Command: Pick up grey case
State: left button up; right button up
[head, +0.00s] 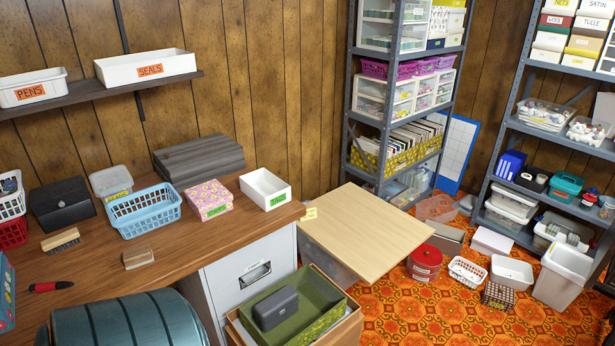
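A small dark grey case (276,308) with rounded edges lies inside an open green box (318,296), towards its left side. The green box sits in a larger brown box or drawer (350,328) at the bottom centre, below the desk top and in front of the filing cabinet. The top and front of the case are visible; nothing covers it. Neither of my grippers shows in the head view.
A pale board (366,232) lies right of the cabinet (250,275). Several bins stand on the floor.

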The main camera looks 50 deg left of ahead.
aim_at(270, 313)
jog(key=i+l+u, duration=0.1)
jog(key=i, duration=1.2)
jog(key=u, duration=2.05)
